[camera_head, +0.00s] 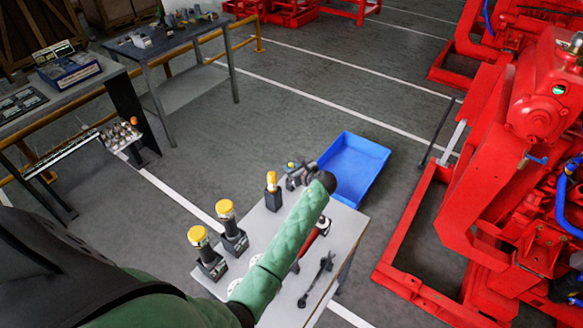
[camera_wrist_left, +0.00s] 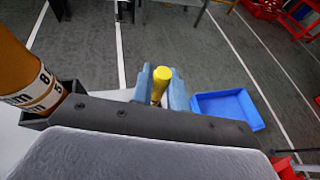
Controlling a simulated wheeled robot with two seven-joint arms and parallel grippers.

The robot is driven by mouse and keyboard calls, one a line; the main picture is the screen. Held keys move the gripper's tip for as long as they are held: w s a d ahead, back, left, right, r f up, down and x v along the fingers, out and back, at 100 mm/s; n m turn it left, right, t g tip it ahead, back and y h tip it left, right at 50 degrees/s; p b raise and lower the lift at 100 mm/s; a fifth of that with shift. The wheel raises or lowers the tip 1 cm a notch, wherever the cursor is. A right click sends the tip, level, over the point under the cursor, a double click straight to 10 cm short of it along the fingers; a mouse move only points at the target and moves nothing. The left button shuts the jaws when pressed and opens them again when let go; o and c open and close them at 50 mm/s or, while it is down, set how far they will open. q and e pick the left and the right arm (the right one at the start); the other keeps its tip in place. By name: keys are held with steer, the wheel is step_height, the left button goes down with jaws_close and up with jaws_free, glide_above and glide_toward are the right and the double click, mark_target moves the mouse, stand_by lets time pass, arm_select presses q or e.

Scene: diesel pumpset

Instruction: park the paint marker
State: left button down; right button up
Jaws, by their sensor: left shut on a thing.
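My left arm comes in from the left, with its dark wrist over the far end of the small grey table (camera_head: 205,285). My left gripper (camera_head: 298,177) is shut on the paint marker, whose yellow end (camera_head: 291,165) shows small between the fingers. In the left wrist view the yellow marker (camera_wrist_left: 161,82) stands up between the pale blue fingers (camera_wrist_left: 160,95); its lower part is hidden. A yellow-orange cylinder (camera_head: 272,179) stands upright in a dark block (camera_head: 273,198), left of my gripper. My right gripper is not in view.
Two yellow-topped items (camera_head: 198,237) (camera_head: 226,209) stand in dark holders on the table. A dark tool (camera_head: 318,278) lies at its front right. A red item (camera_head: 318,228) is partly behind my arm. A blue tray (camera_head: 375,153) lies beyond the table. Red machinery (camera_head: 480,190) fills the right.

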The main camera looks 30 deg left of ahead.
arm_select(q)
steer(key=shift+f, duration=0.5)
steer(key=c, duration=1.3)
jaws_free()
steer(key=shift+d, duration=0.1)
